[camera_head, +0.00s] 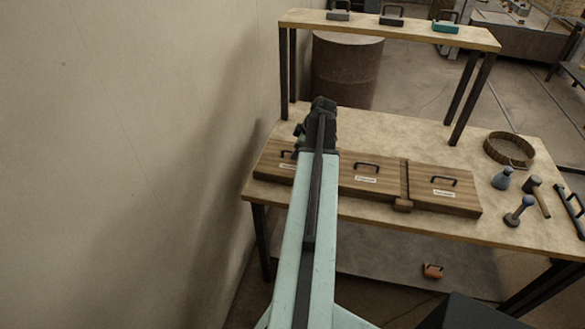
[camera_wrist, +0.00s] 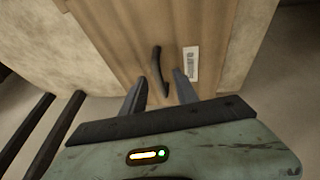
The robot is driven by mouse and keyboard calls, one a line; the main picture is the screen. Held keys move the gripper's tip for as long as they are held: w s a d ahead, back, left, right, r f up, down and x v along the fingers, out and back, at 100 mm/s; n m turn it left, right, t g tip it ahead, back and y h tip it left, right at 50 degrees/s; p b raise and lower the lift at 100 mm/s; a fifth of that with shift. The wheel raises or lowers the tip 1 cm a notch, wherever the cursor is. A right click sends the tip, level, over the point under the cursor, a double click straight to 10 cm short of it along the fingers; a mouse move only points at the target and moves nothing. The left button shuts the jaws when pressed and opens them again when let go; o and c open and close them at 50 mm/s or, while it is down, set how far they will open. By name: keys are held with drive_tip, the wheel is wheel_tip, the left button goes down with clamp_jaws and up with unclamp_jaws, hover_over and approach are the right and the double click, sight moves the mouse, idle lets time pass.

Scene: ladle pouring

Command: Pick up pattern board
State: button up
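Three wooden pattern boards with dark handles and white labels lie in a row on the table: a left board (camera_head: 268,165), a middle board (camera_head: 380,187) and a right board (camera_head: 455,200). My arm partly covers the left and middle boards in the head view. In the wrist view, one board (camera_wrist: 120,38) lies below my gripper (camera_wrist: 160,76), with its handle (camera_wrist: 156,62) and label (camera_wrist: 191,64) showing. My gripper is open. The handle appears between the two fingers in the picture; I cannot tell whether the fingers reach down around it.
A raised shelf (camera_head: 380,29) with several handled tools stands at the back of the table (camera_head: 400,135). A round wooden ring (camera_head: 510,150), a mallet (camera_head: 538,197) and small tools lie at right. A wall (camera_head: 130,150) rises close at left. A drum (camera_head: 345,72) stands behind.

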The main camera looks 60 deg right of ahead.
drive_tip(key=shift+r, duration=0.15)
clamp_jaws()
